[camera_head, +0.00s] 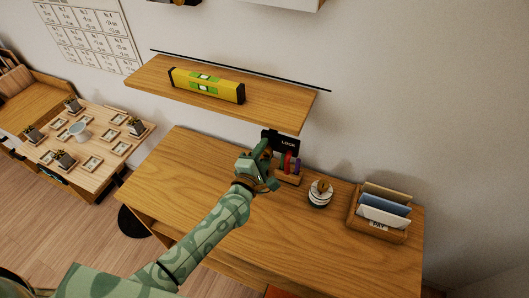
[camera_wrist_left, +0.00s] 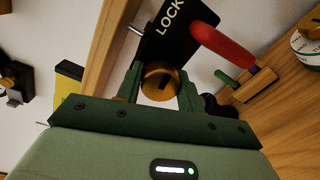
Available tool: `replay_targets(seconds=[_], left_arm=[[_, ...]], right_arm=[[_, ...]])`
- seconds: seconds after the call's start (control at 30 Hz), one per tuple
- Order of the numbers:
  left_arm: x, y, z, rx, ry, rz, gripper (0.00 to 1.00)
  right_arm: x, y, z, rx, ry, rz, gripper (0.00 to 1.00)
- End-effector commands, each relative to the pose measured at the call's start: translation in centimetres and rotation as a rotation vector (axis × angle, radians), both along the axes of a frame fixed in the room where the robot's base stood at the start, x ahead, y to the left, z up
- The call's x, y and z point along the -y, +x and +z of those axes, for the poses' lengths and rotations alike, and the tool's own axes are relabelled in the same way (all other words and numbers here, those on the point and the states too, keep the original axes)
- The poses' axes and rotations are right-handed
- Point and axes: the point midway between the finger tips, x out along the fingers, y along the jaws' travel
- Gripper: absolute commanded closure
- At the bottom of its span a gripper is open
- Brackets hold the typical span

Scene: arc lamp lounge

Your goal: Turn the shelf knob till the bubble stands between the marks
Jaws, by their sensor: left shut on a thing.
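The wooden shelf (camera_head: 270,107) is on the wall above the desk. A yellow spirit level (camera_head: 222,93) with green vials lies on it; the bubble is too small to read against the marks. My left gripper (camera_head: 264,150) is under the shelf's right end. In the left wrist view its fingers (camera_wrist_left: 160,80) are shut on a brass knob (camera_wrist_left: 158,86) with a dark slot; in the head view the gripper hides this knob. A black LOCK plate (camera_head: 286,143) is beside it, also in the left wrist view (camera_wrist_left: 168,38). My right gripper is not in view.
On the desk (camera_head: 185,175), a wooden holder (camera_head: 290,179) with coloured handles is close to my left gripper. A red handle (camera_wrist_left: 222,47) shows near the plate. A striped pot (camera_head: 320,197) and a letter rack (camera_head: 381,234) are further right. The desk's left part is clear.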

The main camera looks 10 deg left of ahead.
Motion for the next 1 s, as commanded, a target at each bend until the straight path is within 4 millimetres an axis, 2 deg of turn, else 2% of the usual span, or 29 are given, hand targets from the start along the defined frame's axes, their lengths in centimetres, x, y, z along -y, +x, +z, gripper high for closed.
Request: replay_targets(seconds=[0.33,0.37,0.4,0.43,0.77,0.87,1.0], left_arm=[[0.0,-0.1,-0.2,-0.004,0.0,0.0,0.85],[0.0,-0.1,-0.2,-0.004,0.0,0.0,0.57],[0.0,-0.1,-0.2,-0.004,0.0,-0.001,0.46],[0.0,-0.1,-0.2,-0.004,0.0,-0.001,0.41],[-0.1,-0.4,-0.1,-0.003,0.0,-0.001,0.41],[-0.3,-1.5,-0.1,-0.004,0.0,0.0,0.41],[-0.9,-4.7,0.0,-0.005,0.0,-0.001,0.41]], right_arm=[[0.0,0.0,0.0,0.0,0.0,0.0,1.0],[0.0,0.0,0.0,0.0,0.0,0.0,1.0],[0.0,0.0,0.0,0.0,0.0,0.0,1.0],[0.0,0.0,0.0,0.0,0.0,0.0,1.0],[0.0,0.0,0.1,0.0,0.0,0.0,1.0],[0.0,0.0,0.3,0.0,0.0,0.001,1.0],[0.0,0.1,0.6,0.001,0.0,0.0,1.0]])
